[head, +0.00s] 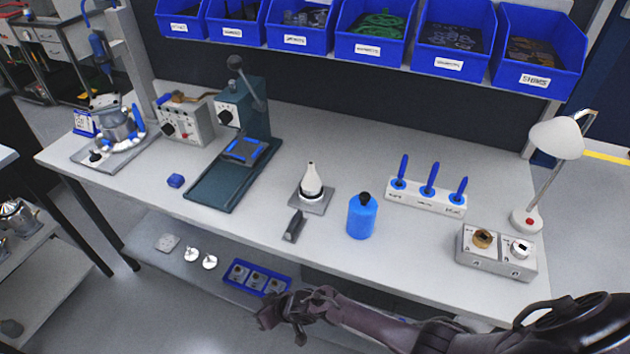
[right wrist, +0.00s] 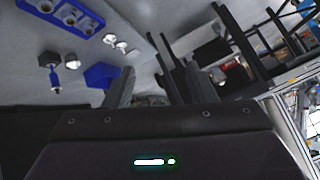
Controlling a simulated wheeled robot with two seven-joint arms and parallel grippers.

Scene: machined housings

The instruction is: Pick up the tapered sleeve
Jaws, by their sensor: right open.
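A pale tapered piece (head: 311,181), narrow at its top, stands upright on a square grey plate on the workbench; it is the thing that looks most like the tapered sleeve. A brass ring-like part (head: 483,239) and a silver part (head: 520,249) sit on a grey block at the right; I cannot tell their exact shape. My right gripper (head: 284,316) is open and empty, in front of the bench and lower than its top, well apart from the tapered piece. Its fingers also show in the right wrist view (right wrist: 150,88). My left gripper is not in view.
On the bench (head: 290,250) stand a blue bottle (head: 361,217), a small dark block (head: 294,226), a green press (head: 232,150), a rack with blue-handled tools (head: 427,197) and a lamp (head: 556,139). A blue tray (head: 260,290) lies on the lower shelf. Blue bins hang behind.

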